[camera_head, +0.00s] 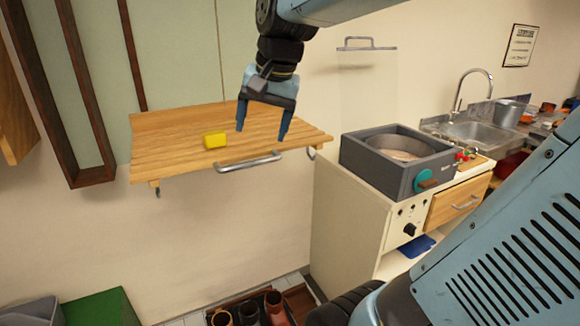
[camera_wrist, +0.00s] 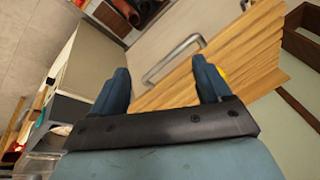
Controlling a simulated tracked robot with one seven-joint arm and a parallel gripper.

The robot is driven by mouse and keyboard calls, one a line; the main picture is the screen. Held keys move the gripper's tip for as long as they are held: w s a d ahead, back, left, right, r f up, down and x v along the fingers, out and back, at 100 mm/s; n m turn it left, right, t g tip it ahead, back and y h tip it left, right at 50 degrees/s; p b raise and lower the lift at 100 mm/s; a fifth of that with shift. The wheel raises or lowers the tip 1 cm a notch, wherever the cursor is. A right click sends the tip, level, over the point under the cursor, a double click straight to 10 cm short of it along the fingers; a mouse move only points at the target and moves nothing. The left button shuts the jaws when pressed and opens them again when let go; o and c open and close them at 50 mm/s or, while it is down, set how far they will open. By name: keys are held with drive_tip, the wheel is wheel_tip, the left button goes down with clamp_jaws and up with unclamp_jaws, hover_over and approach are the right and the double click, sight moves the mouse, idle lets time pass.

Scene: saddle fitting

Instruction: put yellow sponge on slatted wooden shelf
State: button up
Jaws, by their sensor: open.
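A small bit of the sponge (camera_wrist: 222,73) shows beside the right finger, which hides the rest.
A metal handle (camera_head: 250,162) runs along the shelf's front edge. A grey cooker unit (camera_head: 385,160) on a cream cabinet (camera_head: 340,220) stands right of the shelf. Dark wooden frames (camera_head: 80,90) are at left. Pots in a crate (camera_head: 250,312) sit on the floor. The shelf around the sponge is clear.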

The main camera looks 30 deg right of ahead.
drive_tip(key=s+d+f+n+t+h, duration=0.1)
drive_tip(key=s+f+n, duration=0.4)
drive_tip(key=s, duration=0.4)
drive_tip(key=shift+s+d+f+n+t, duration=0.15)
drive_tip(key=shift+s+f+n+t, duration=0.05)
drive_tip(key=shift+f+n+t, duration=0.25)
